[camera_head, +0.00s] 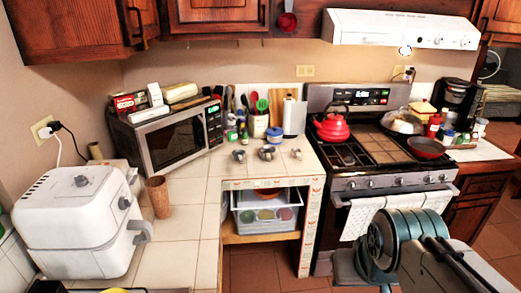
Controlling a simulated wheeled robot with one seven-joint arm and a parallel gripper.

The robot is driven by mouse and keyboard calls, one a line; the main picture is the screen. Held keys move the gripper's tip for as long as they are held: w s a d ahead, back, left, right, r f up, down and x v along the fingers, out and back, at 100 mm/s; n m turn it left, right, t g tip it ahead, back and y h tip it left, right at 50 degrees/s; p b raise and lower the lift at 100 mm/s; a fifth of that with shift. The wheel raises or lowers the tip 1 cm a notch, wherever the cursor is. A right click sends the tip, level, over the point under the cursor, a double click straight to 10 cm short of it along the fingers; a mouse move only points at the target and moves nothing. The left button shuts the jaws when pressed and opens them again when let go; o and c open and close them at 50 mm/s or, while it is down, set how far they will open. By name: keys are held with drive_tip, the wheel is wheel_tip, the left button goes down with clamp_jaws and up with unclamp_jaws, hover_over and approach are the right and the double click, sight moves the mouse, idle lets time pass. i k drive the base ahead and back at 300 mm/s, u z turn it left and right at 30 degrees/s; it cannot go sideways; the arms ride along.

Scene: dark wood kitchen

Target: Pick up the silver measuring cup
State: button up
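Three small silver metal items stand in a loose row on the white tiled counter: a left one (239,155), a middle one (266,153) and a right one (297,154). They look like small cups, but they are too small in the head view to tell which is the silver measuring cup. Nothing touches them from above. Part of my arm shows at the lower right, in front of the stove and well apart from these items. I cannot make out any gripper fingers.
A microwave (172,140) and a white air fryer (75,220) stand left of the silver items, with a brown cup (158,197) between. A utensil holder (259,125) is behind them. The stove (385,180) with a red kettle (331,127) is right. The front counter is mostly clear.

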sight(240, 159)
drive_tip(key=z, duration=0.05)
drive_tip(key=i, duration=1.55)
drive_tip(key=u, duration=0.65)
drive_tip(key=i, duration=0.45)
drive_tip(key=u, duration=0.3)
